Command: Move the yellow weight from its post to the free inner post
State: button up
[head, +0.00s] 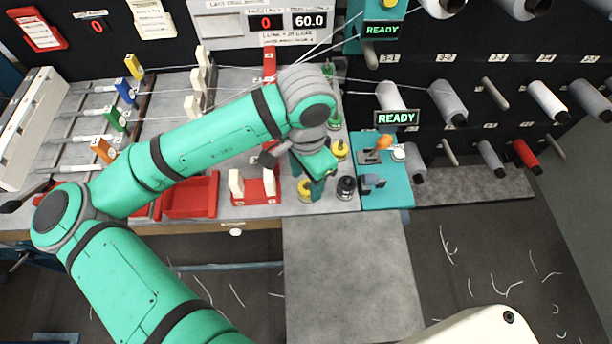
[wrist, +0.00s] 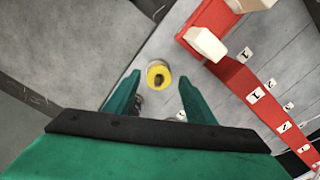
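A yellow weight (head: 305,190) stands near the front edge of the grey table, right of a red rack. A second yellow weight (head: 340,150) stands farther back to the right. My gripper (head: 317,188) points down just beside the front yellow weight. In the wrist view the gripper (wrist: 159,77) is open, and a yellow weight (wrist: 158,74) with a dark centre shows between its fingertips. I see no finger contact with it. A black weight (head: 346,188) is at the right and a green weight (head: 334,123) behind. I cannot make out a free inner post; my arm hides part of this area.
The red rack (head: 268,190) with white blocks stands close left of the gripper; its red edge also shows in the wrist view (wrist: 250,90). A teal unit (head: 385,192) with small levers is at the right. Spools on a dark panel are behind it.

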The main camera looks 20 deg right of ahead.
notch_tip(320, 180, up, 11)
dwell(0.8)
jog(key=shift+w+f, duration=0.1)
jog(key=shift+w, duration=0.05)
dwell(0.4)
